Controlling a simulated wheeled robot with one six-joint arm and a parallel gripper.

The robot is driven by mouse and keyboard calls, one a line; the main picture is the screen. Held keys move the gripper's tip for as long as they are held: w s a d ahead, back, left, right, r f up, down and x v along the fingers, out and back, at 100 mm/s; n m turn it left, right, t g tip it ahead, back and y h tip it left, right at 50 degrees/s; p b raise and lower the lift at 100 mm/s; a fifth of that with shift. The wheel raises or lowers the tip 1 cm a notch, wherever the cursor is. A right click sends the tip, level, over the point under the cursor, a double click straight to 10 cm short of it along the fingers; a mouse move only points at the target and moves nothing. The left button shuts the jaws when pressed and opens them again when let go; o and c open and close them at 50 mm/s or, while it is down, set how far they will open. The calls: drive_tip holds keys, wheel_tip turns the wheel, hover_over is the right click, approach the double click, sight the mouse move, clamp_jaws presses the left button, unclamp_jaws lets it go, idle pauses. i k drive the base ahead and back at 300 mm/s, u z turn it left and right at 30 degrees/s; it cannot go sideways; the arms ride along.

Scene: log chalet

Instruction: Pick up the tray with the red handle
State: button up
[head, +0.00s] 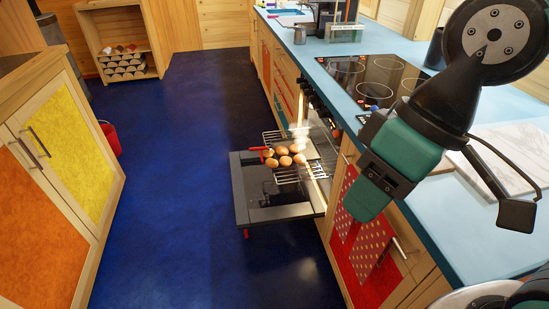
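The oven (318,150) on the right is open, with its door (270,200) folded down and a glow inside. A wire rack or tray (316,172) sticks out above the door and bears several brown, rounded items (284,157), like eggs or rolls. A small red handle (268,152) shows at its left end. My gripper (370,203) is at the right, in the foreground, apart from the tray. It is seen from the side, so its finger opening cannot be told. Nothing is visibly held in it.
The light-blue counter (400,48) with a cooktop (375,78) runs above the oven. A red dotted cloth (365,245) hangs on the cabinet front below my gripper. A yellow-and-orange cabinet (70,150) stands left, a red bucket (111,138) beyond it. The blue floor (180,200) between is clear.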

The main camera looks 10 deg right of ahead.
sight(300, 149)
drive_tip(key=u, duration=0.2)
drive_tip(key=k, duration=0.35)
drive_tip(key=u, duration=1.05)
drive_tip(key=i, duration=1.3)
drive_tip(key=z, duration=0.55)
drive_tip(key=i, duration=0.85)
drive_tip(key=z, duration=1.25)
drive_tip(key=i, duration=0.55)
drive_tip(key=z, duration=0.5)
